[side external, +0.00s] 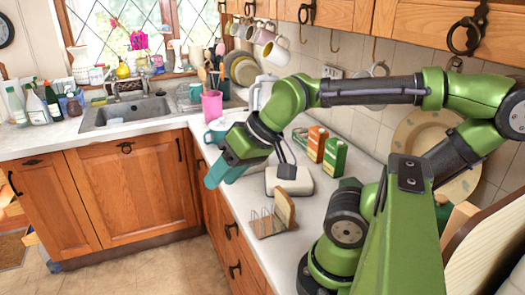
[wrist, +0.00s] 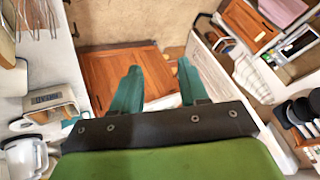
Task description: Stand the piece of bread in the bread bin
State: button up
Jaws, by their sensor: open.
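A slice of bread (side external: 284,207) stands upright at the right end of a small wire rack (side external: 265,224) near the counter's front edge. A rounded white box (side external: 290,181) stands behind it; I cannot tell whether this is the bread bin. In the wrist view, a pale box with dark lettering (wrist: 45,98) is at the left, and rack wires (wrist: 36,18) show at the top left. My gripper (side external: 214,178) is open, with teal fingers pointing down, left of the rack and above it. In the wrist view, the fingers (wrist: 158,66) are apart with nothing between them.
Green and orange cartons (side external: 326,150) stand near the tiled wall. A pink tumbler (side external: 212,106) and a teal mug (side external: 215,132) are behind my gripper. A sink (side external: 125,110) is at the left. The counter between rack and corner has some free room.

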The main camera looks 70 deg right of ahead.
jog(key=m+g+h, duration=0.2)
jog(key=m+g, duration=0.3)
jog(key=g, duration=0.2)
send_over(284, 193)
jog(key=f, duration=0.1)
notch_tip(284, 193, down, 11)
jog(key=shift+w+a+f, duration=0.1)
jog(key=shift+w+a, duration=0.05)
jog(key=shift+s+f, duration=0.2)
jog(key=shift+f, duration=2.5)
jog(key=shift+c, duration=0.4)
grip_shut()
